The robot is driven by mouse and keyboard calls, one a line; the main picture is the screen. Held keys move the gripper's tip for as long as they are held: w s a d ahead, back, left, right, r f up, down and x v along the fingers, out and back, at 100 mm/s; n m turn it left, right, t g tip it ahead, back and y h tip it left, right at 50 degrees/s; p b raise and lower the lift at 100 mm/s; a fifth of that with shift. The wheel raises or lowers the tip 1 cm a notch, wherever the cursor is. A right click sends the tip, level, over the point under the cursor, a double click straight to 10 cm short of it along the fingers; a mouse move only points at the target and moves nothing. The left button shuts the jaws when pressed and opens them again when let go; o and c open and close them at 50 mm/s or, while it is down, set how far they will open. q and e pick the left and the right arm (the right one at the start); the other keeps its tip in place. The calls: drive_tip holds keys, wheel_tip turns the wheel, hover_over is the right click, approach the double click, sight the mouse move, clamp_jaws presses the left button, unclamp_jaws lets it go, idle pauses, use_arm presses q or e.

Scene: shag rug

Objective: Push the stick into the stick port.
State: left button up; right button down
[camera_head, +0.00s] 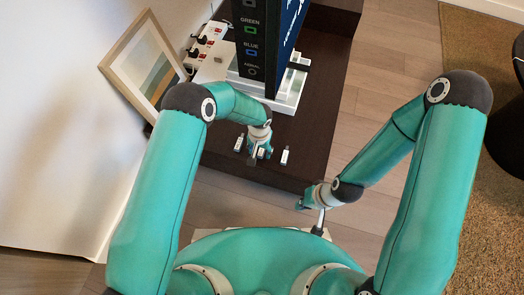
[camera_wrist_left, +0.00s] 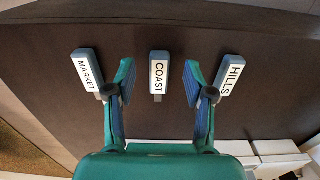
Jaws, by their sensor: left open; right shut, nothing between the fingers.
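Three small sticks lie apart in a row on the dark cabinet top. In the left wrist view they are labelled MARKET (camera_wrist_left: 87,69), COAST (camera_wrist_left: 159,74) and HILLS (camera_wrist_left: 230,75). My left gripper (camera_wrist_left: 158,82) is open, with its fingers on either side of the COAST stick in the picture and nothing gripped. In the head view the left gripper (camera_head: 257,156) hangs over the middle stick. My right gripper (camera_head: 306,202) is shut and empty, off the cabinet's front edge. A black upright panel (camera_head: 252,45) shows ports marked GREEN, BLUE and AERIAL; no stick port label is readable.
The panel stands on a white base (camera_head: 285,95) on the dark cabinet (camera_head: 318,125). A white power strip (camera_head: 207,50) and a framed picture (camera_head: 143,62) stand at the left by the wall. Wooden floor (camera_head: 375,90) is open to the right.

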use_arm(q)
wheel_tip(320, 180, down, 2)
drive_tip(key=shift+f, duration=0.1)
drive_tip(key=c, duration=0.9)
use_arm(e)
drive_tip(key=shift+f, duration=0.35)
